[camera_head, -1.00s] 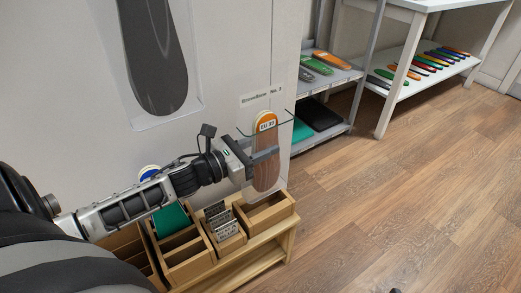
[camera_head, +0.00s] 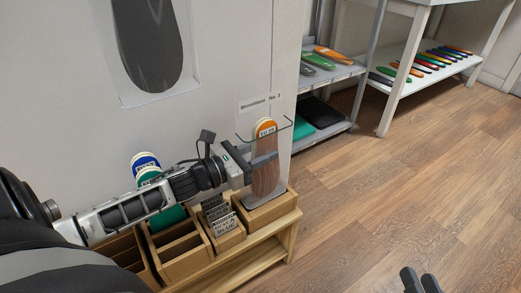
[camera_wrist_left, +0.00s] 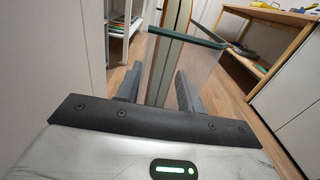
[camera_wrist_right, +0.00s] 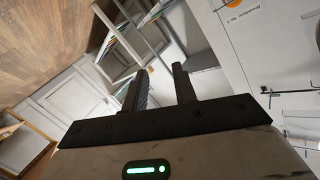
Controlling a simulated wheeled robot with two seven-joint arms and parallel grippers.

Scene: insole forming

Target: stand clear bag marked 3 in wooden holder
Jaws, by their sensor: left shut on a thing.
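My left gripper (camera_head: 264,160) is shut on a clear bag (camera_head: 266,180) holding brown insoles with an orange-and-white top. The bag is upright, its lower end at the rightmost wooden holder box (camera_head: 268,217); whether it touches the bottom cannot be told. In the left wrist view the clear bag (camera_wrist_left: 172,72) is between the two fingers. The printed sign on the wall behind (camera_head: 260,102) reads something like "No. 3". My right gripper (camera_head: 421,283) is at the lower right edge, apart from the holder; the right wrist view shows its fingers (camera_wrist_right: 159,88) apart and empty.
Left of that box stand a box with several metal tags (camera_head: 217,212) and boxes with blue- and green-topped bags (camera_head: 146,165). A grey rack (camera_head: 335,75) and a white table (camera_head: 400,85) with coloured insoles stand behind. The wooden floor at right is clear.

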